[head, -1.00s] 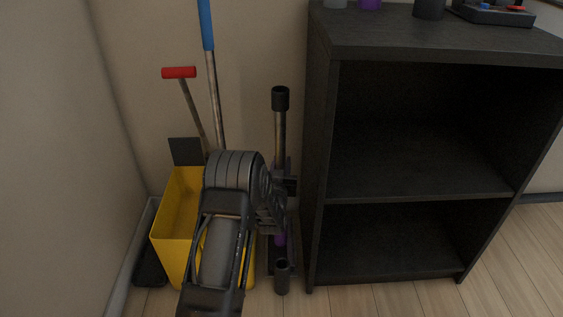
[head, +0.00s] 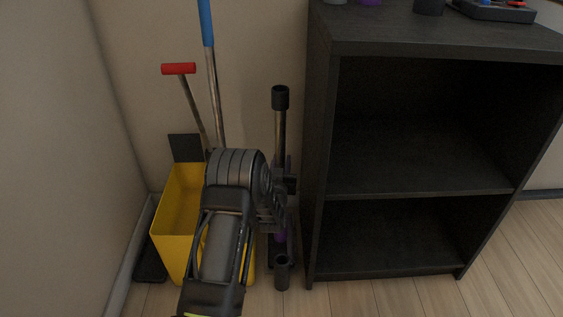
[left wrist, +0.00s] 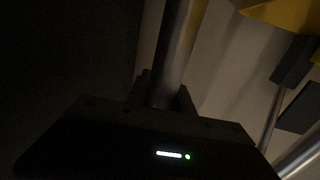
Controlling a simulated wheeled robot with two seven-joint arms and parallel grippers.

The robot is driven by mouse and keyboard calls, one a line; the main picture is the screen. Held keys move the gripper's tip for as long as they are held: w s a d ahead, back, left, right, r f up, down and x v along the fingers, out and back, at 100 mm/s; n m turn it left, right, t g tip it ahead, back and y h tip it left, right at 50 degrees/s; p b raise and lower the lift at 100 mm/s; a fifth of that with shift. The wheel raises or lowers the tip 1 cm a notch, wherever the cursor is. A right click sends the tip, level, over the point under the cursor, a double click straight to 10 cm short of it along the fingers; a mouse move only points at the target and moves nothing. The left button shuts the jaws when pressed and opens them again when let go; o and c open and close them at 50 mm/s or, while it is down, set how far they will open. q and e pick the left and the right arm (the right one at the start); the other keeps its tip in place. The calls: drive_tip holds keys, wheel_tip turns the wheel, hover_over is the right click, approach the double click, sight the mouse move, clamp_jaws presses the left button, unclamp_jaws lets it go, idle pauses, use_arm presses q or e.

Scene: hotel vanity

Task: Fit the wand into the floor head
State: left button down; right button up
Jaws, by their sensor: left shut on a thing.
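The wand (head: 280,135) is a silver metal tube with a black collar on top. It stands nearly upright between the yellow bucket and the dark shelf. My left gripper (head: 285,185) is shut on the wand, partly hidden behind my own arm. In the left wrist view the tube (left wrist: 176,45) runs between the fingers of my gripper (left wrist: 160,92). The floor head (head: 280,258), dark with a purple part, is low down near the floor, with a short black upright socket (head: 282,274) at its front. Whether the wand's lower end touches it is hidden. My right gripper is not in view.
A yellow bucket (head: 172,225) stands left of the wand, with a blue-handled pole (head: 207,25) and a red-handled tool (head: 179,69) beside the wall. The dark shelf unit (head: 318,180) stands close on the right. Open floor (head: 400,295) lies in front of it.

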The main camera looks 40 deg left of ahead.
use_arm(q)
drive_tip(key=shift+f, duration=0.15)
idle(0.3)
drive_tip(key=c, duration=1)
unclamp_jaws()
drive_tip(key=shift+c, duration=0.2)
drive_tip(key=shift+s+d+p, duration=0.25)
drive_tip(key=shift+s+p, duration=0.1)
drive_tip(key=shift+s, duration=0.1)
drive_tip(key=v, duration=0.6)
drive_tip(key=shift+s+d+p, duration=0.2)
drive_tip(key=shift+s+p, duration=0.15)
drive_tip(key=shift+p, duration=0.05)
